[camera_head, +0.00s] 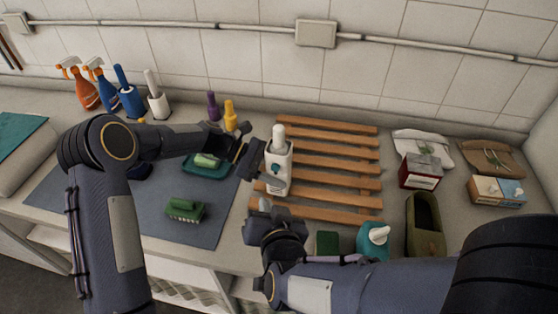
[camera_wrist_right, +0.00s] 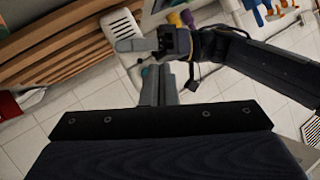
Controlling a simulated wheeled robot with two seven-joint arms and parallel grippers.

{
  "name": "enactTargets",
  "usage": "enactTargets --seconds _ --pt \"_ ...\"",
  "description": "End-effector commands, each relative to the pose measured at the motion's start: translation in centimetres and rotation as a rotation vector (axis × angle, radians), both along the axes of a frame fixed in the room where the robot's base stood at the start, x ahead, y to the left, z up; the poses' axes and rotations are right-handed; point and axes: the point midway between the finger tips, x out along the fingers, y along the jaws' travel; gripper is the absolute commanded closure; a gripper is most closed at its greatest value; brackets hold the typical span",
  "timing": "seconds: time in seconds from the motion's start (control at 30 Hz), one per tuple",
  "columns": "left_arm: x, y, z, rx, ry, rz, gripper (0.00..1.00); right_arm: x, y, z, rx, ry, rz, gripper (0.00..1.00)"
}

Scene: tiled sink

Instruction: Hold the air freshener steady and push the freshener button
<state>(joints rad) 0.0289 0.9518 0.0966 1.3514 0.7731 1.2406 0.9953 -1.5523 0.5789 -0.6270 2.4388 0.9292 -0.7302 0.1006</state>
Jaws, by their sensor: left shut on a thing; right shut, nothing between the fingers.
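The air freshener (camera_head: 277,178) is a white bottle with a rounded white top, standing upright at the left end of the wooden slats. It also shows in the right wrist view (camera_wrist_right: 121,28). My left gripper (camera_head: 257,160) reaches in from the left and is shut on the air freshener; its fingers partly hide the bottle's left side. My right gripper (camera_head: 265,207) is shut and empty, in front of and below the bottle in the head view. In the right wrist view its closed fingers (camera_wrist_right: 158,82) appear close to the bottle, but I cannot tell whether they touch.
A wooden slatted rack (camera_head: 335,167) lies behind and right of the bottle. A teal bottle (camera_head: 373,241) and an olive container (camera_head: 424,225) stand near my right arm. A green sponge (camera_head: 184,209) lies on a grey mat (camera_head: 80,195). Spray bottles (camera_head: 86,94) stand at the back left.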

Motion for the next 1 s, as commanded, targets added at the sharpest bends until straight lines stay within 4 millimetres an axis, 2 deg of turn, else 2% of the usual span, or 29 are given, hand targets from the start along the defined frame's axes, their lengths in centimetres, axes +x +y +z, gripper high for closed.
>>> enactTargets --seconds 0.13,0.33,0.8,1.0 --pt "0.0 0.0 0.0 -0.001 -0.001 0.000 0.79 -0.3 0.5 -0.2 -0.146 0.034 0.168 1.00" --pt "0.0 0.0 0.0 -0.001 -0.001 0.000 0.79 0.1 0.5 -0.3 -0.220 0.038 0.248 1.00" --pt "0.0 0.0 0.0 -0.001 0.000 0.000 0.79 6.1 -1.0 -0.3 -0.218 0.039 0.243 1.00" --pt "0.0 0.0 0.0 -0.001 0.000 0.000 0.79 7.6 -1.4 -0.3 -0.218 0.038 0.245 1.00"
